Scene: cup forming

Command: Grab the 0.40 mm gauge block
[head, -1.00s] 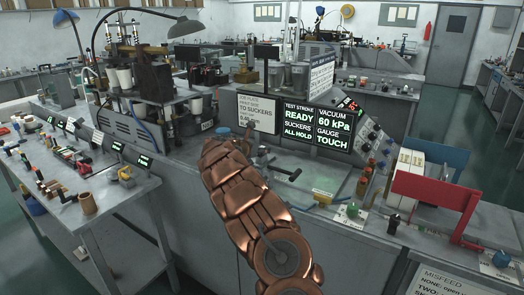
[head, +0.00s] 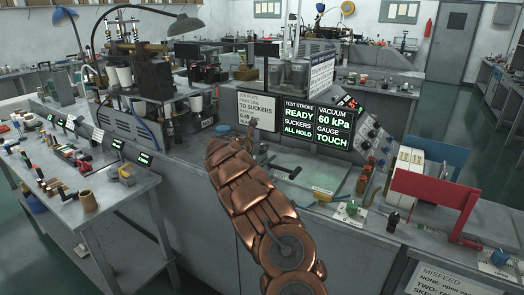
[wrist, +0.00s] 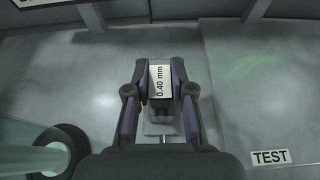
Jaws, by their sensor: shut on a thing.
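The gauge block (wrist: 160,84) is a small pale block labelled "0.40 mm" in the wrist view. My gripper (wrist: 160,72) is shut on it, with one dark finger on each side and the label facing the camera. A grey metal surface lies below and beyond it; I cannot tell the height of the block above it. In the head view my copper-coloured arm reaches towards the bench in front of the screens, and the block cannot be made out there.
The black screens (head: 317,127) read "READY", "ALL HOLD", "60 kPa" and "TOUCH". A white job plate (head: 257,107) stands left of them. A red stand (head: 436,188) is at the right. A side table (head: 115,190) with small tools is at the left. The wrist view shows a "TEST" label (wrist: 271,157).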

